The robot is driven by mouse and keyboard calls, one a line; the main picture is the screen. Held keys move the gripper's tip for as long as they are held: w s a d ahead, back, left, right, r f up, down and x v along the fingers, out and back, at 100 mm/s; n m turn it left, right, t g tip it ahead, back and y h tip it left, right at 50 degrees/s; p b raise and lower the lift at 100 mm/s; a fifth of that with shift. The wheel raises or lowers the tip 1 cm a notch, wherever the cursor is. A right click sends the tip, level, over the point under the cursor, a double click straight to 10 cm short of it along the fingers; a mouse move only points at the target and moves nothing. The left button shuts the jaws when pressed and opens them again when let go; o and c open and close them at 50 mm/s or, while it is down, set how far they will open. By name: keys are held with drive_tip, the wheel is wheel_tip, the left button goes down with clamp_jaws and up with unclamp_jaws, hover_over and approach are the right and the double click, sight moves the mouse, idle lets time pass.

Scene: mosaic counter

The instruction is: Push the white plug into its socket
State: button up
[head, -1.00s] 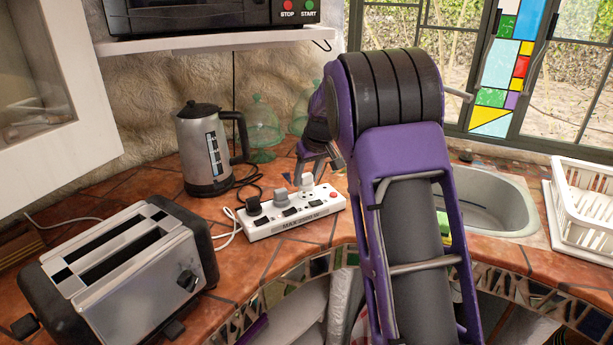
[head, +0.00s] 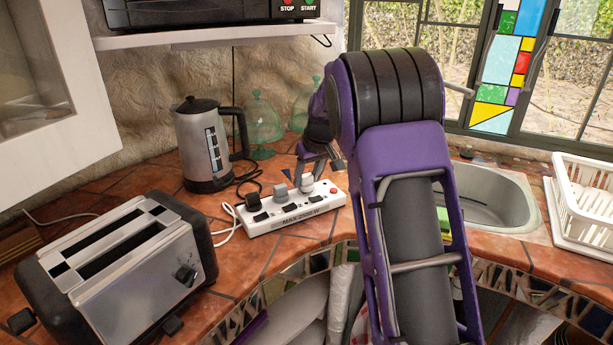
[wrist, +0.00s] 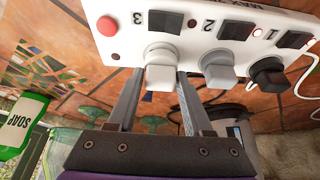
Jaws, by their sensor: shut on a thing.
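The white plug (wrist: 162,72) is between the two fingers of my gripper (wrist: 166,80) in the wrist view, and the fingers are shut on it. In the head view the white plug (head: 306,184) stands at the right-hand socket of the white power strip (head: 285,222), below my gripper (head: 311,168). In the wrist view this is by the number 3 on the power strip (wrist: 120,40). The plug is roughly upright and close against the strip. Its prongs and the socket holes under it are hidden, so I cannot tell how deep it sits.
A grey plug (wrist: 218,66) and a black plug (wrist: 268,72) stand in the strip beside the white one. A kettle (head: 205,145) and glass domes (head: 262,120) stand behind. A toaster (head: 125,265) is front left, a sink (head: 490,195) right. A soap bottle (wrist: 22,122) shows in the wrist view.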

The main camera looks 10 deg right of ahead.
drive_tip(key=shift+f, duration=0.35)
drive_tip(key=o, duration=1.3)
drive_tip(key=shift+r, duration=0.15)
